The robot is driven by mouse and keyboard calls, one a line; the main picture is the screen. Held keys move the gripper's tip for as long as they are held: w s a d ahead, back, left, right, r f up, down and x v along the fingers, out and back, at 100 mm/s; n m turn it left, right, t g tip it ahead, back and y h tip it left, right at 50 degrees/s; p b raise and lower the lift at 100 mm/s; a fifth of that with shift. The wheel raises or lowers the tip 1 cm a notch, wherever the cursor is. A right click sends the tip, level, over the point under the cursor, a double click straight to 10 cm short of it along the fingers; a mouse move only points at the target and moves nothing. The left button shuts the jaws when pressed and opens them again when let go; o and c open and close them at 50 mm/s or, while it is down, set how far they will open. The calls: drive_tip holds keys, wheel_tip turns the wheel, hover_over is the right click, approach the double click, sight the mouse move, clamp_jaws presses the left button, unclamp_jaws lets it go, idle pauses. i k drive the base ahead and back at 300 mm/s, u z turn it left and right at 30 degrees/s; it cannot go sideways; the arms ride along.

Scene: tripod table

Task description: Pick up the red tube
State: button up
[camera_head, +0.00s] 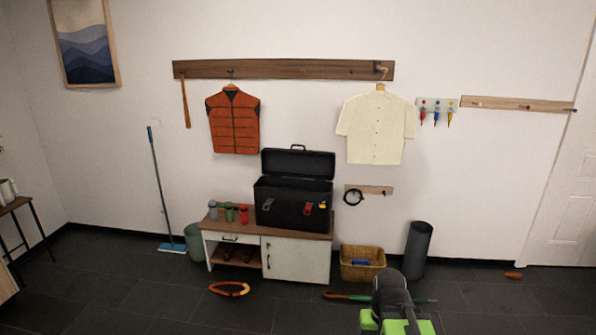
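A small red tube (244,214) stands upright on the top of a low white cabinet (296,258) with a brown wooden top. It is the rightmost of a short row, beside a green tube (229,213) and a grey one (213,210). A black toolbox with its lid up stands just to its right. My gripper (397,324), with green parts, is at the bottom right of the centre, in front of the cabinet and well away from the red tube. Its fingertips do not show clearly, so I cannot tell whether it is open.
The black toolbox (293,203) fills most of the cabinet top. A wicker basket (362,264) and dark cylinder bin (419,251) stand to the right. The front left floor is mostly clear.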

sight(243, 207)
drive_tip(key=i, duration=2.25)
drive_tip(key=z, duration=5.95)
drive_tip(key=i, duration=0.1)
drive_tip(key=z, duration=3.1)
drive_tip(key=i, duration=0.75)
drive_tip(key=z, duration=2.05)
